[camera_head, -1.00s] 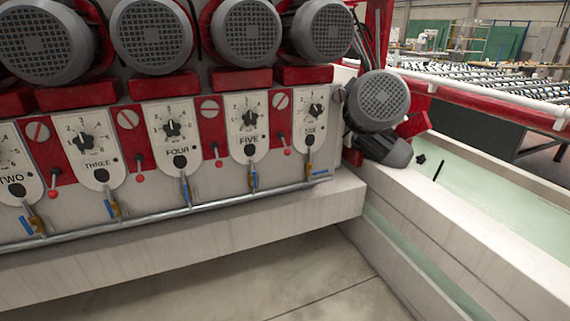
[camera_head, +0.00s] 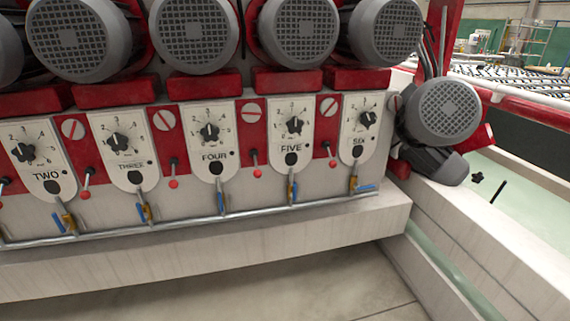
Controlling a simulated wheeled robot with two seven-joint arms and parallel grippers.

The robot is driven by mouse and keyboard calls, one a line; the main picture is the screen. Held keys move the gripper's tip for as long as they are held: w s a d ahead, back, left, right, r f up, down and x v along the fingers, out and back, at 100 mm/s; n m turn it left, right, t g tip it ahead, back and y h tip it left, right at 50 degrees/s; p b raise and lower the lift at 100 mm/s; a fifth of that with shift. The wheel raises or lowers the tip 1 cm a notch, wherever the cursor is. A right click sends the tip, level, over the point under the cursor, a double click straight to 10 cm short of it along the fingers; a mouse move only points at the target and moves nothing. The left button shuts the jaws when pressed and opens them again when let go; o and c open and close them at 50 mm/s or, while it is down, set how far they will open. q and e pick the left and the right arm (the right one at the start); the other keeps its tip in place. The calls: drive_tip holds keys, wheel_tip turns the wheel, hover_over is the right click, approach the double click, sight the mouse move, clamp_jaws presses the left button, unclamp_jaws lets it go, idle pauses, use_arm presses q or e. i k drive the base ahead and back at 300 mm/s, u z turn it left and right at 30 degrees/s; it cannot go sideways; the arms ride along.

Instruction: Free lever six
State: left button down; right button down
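The panel marked SIX (camera_head: 361,128) is the rightmost of a row of white dial panels on the machine front. It has a black dial knob (camera_head: 368,119) and a black round knob below its label. Under it is a brass valve with a blue lever (camera_head: 366,187) that points right, roughly along the pipe. The valve under FIVE has its blue lever (camera_head: 292,191) hanging down. A red-tipped lever (camera_head: 332,163) stands between panels FIVE and SIX. Neither of my grippers is in view.
A silver pipe (camera_head: 180,226) runs below the valves, above a pale ledge (camera_head: 200,250). Large grey motors (camera_head: 385,32) sit above the panels. An angled motor (camera_head: 443,111) and a pale trough wall (camera_head: 470,240) stand right of SIX. The floor in front is clear.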

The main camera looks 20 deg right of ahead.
sight(332, 164)
drive_tip(key=u, duration=0.3)
drive_tip(key=i, duration=1)
drive_tip(key=z, duration=0.3)
